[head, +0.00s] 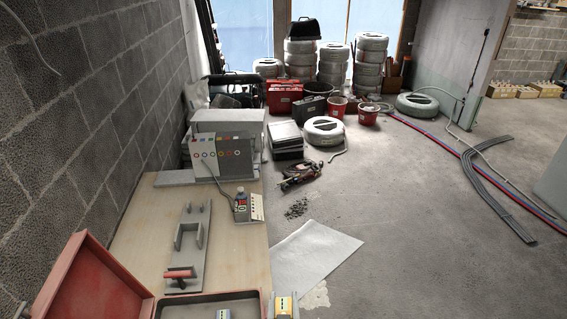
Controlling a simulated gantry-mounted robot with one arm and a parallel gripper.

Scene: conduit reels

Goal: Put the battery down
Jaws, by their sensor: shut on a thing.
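At the bottom edge, a small yellow-and-pale block that looks like the battery (283,305) sits between two grey finger-like pieces, which I take to be my gripper (284,312). They appear shut on the block, just right of the wooden bench's (150,235) edge. The lower part of the gripper and battery is cut off by the frame.
On the bench stand a grey box with coloured sockets (222,158), a small meter (242,205) and a grey plate with a bracket and red handle (188,240). A pale sheet (315,258) lies on the floor. Stacked white reels (300,60) stand behind.

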